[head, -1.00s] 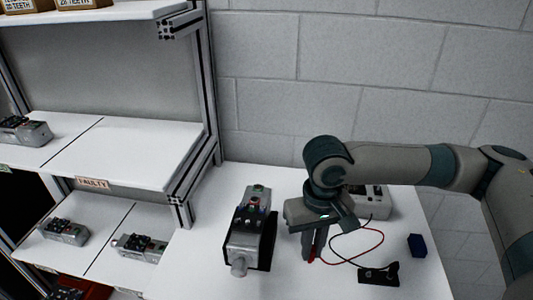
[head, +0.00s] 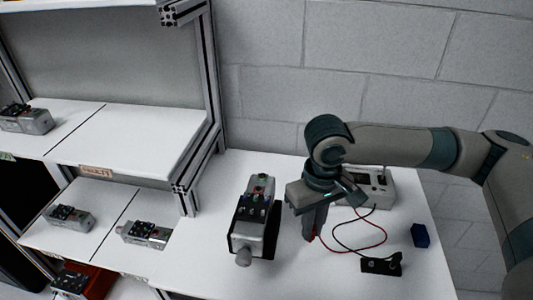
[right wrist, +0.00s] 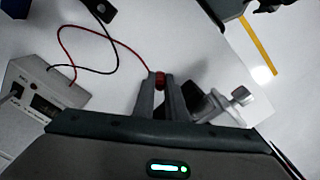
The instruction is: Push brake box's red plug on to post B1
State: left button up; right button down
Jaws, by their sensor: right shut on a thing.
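The brake box (head: 381,184), a light grey box, stands at the back right of the table behind my right arm. A red and a black lead run from it, and it also shows at the left in the right wrist view (right wrist: 38,92). My right gripper (head: 311,234) is shut on the red plug (right wrist: 159,79), above the table and apart from the servo unit. The servo unit (head: 248,236), a grey motor with coloured posts (head: 256,203) on top, lies to the gripper's left. I cannot read the post labels, so B1 cannot be told. My left gripper is out of view.
A black holder (head: 381,265) lies at the black lead's end, front right. A blue block (head: 420,236) lies farther right. Shelves (head: 150,145) with several similar servo units stand at the left. White table is clear between the servo unit and the gripper.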

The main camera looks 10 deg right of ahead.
jog(key=shift+w+a+r+n+p, duration=0.2)
jog(key=shift+w+r+n+p, duration=0.1)
jog(key=shift+r+n, duration=0.35)
jog(key=w+a+r+n+p, duration=0.4)
jog(key=r+n+p, duration=0.2)
jog(key=n, duration=0.8)
jog(key=w+a+r+n+p, duration=0.4)
jog(key=r+n+p, duration=0.2)
jog(key=n, duration=0.7)
jog(key=shift+w+r+n, duration=0.35)
jog(key=shift+f, duration=0.25)
jog(key=shift+f+b, duration=2.15)
jog(key=shift+b, duration=0.25)
jog(key=shift+f, duration=1.15)
jog(key=shift+p, duration=1.1)
